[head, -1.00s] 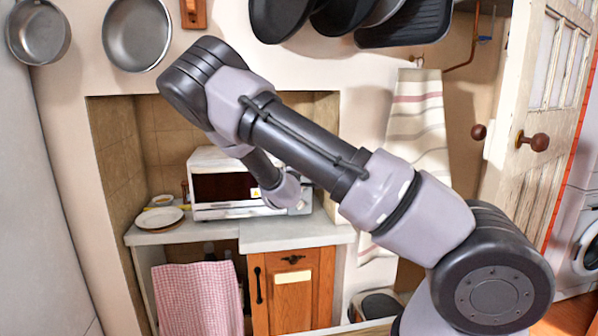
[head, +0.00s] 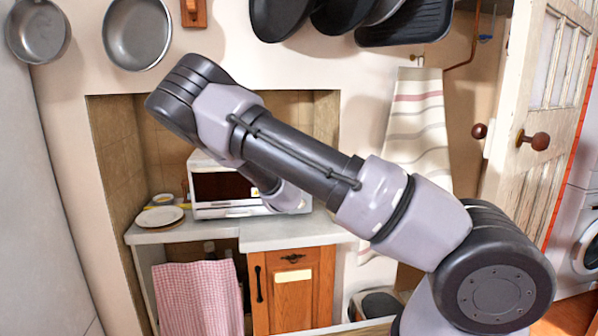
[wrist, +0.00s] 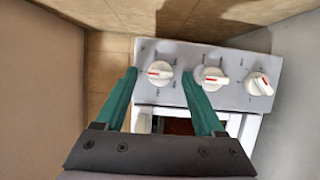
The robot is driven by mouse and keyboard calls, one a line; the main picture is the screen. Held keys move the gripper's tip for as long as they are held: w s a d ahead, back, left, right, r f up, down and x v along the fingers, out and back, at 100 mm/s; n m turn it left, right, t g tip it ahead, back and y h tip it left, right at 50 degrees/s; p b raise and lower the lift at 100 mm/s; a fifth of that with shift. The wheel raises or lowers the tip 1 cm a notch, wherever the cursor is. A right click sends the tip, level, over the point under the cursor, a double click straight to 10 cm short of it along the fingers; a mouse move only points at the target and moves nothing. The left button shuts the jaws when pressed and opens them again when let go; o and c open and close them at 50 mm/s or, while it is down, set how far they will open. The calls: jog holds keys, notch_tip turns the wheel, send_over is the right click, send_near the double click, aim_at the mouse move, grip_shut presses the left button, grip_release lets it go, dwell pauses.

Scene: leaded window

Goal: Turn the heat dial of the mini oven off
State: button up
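The white mini oven (head: 222,190) stands on the counter in the recess, partly hidden by my arm in the head view. In the wrist view its grey control panel (wrist: 218,65) carries three white dials with red marks: a left dial (wrist: 160,73), a middle dial (wrist: 211,77) and a right dial (wrist: 259,84). The panel's print is too small to tell which is the heat dial. My gripper (wrist: 159,72) has its green fingers apart, one on each side of the left dial in the picture. I cannot tell whether they touch it. The head view hides the gripper.
White plates (head: 160,216) sit on the counter (head: 290,232) left of the oven. The recess walls stand close around the oven. A checked cloth (head: 198,298) hangs below, and pans (head: 137,34) hang above. A striped towel (head: 417,125) hangs at the right.

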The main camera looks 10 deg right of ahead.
jog(key=v, duration=1)
jog(key=shift+s+a, duration=0.15)
jog(key=shift+s, duration=0.2)
jog(key=shift+f, duration=0.15)
